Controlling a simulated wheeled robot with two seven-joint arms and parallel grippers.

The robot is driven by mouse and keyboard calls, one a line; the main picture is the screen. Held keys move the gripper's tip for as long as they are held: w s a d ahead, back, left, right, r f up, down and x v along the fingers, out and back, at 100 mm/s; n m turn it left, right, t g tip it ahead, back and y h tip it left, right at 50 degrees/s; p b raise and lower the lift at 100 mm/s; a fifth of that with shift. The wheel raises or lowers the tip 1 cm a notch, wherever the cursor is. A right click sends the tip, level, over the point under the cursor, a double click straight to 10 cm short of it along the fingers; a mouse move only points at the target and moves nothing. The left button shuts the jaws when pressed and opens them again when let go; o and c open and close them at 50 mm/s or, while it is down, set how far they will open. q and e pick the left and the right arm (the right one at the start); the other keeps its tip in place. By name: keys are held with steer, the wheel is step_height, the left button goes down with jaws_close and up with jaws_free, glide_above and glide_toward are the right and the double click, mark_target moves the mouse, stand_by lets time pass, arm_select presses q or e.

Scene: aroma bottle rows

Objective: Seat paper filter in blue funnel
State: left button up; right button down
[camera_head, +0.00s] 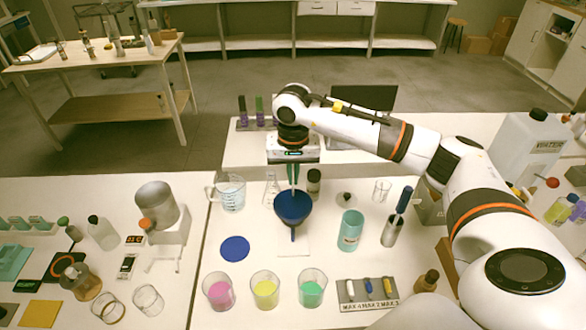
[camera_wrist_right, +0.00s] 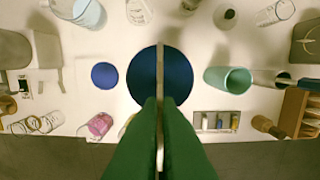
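The blue funnel (camera_head: 292,208) stands mouth up near the middle of the table, its stem pointing down. It shows in the right wrist view (camera_wrist_right: 143,78) as a round blue mouth. My right gripper (camera_head: 293,180) points straight down over the funnel. Its green fingers (camera_wrist_right: 161,105) are closed on a thin pale sheet, the paper filter (camera_wrist_right: 159,62), seen edge-on. The filter is above or at the funnel's mouth; I cannot tell whether it touches the inside. My left gripper is not in view.
A blue disc (camera_head: 235,249) lies left of the funnel. A teal cup (camera_head: 350,231) and a metal holder (camera_head: 392,231) stand to its right. Pink (camera_head: 219,291), yellow (camera_head: 265,289) and green (camera_head: 312,287) beakers stand in front. A measuring jug (camera_head: 230,192) stands behind left.

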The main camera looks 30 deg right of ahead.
mark_target(293, 195)
step_height(293, 195, down, 7)
steer(key=b, duration=0.3)
steer(key=shift+f+b, duration=0.6)
steer(key=shift+f, duration=0.35)
steer(key=shift+f+b, duration=0.8)
steer(key=shift+f, duration=0.05)
steer(key=c, duration=1.6)
jaws_free()
steer(key=shift+o, duration=0.2)
steer(key=r+b, duration=0.1)
steer(key=r, duration=0.5)
steer(key=r+b, duration=0.1)
steer(key=r, duration=0.5)
steer(key=shift+s+a, duration=0.1)
steer(key=shift+s, duration=0.1)
